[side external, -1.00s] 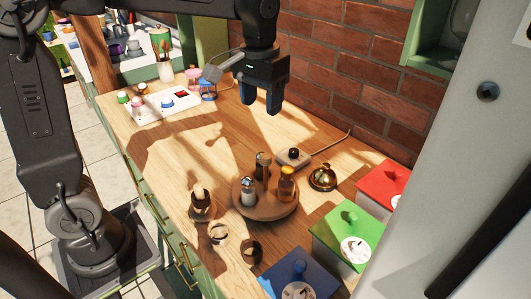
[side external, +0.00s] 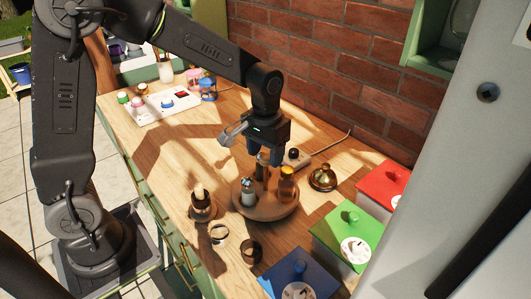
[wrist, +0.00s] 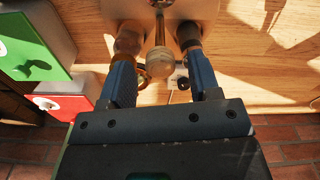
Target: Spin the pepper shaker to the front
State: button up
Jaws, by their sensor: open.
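A round wooden turntable (side external: 272,212) stands on the table and also shows at the top of the wrist view (wrist: 205,8). On it are a dark shaker (side external: 261,172), which looks like the pepper shaker, at the back, a pale shaker with a metal top (side external: 248,193) at the front left, and an amber bottle (side external: 287,186) at the right. My gripper (side external: 264,156) is open, pointing down at the back of the turntable by the dark shaker's top. In the wrist view, a round pale-brown top (wrist: 160,62) shows between the fingers; contact cannot be told.
A brass bell (side external: 323,177) and a small base with a black knob (side external: 294,153) stand near the turntable. Red (side external: 382,185), green (side external: 345,235) and blue (side external: 300,277) boxes line the right. A candle holder (side external: 202,205) and small rings are at the front left.

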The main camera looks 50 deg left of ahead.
jog(key=shift+f, duration=0.3)
jog(key=shift+c, duration=0.5)
grip_shut()
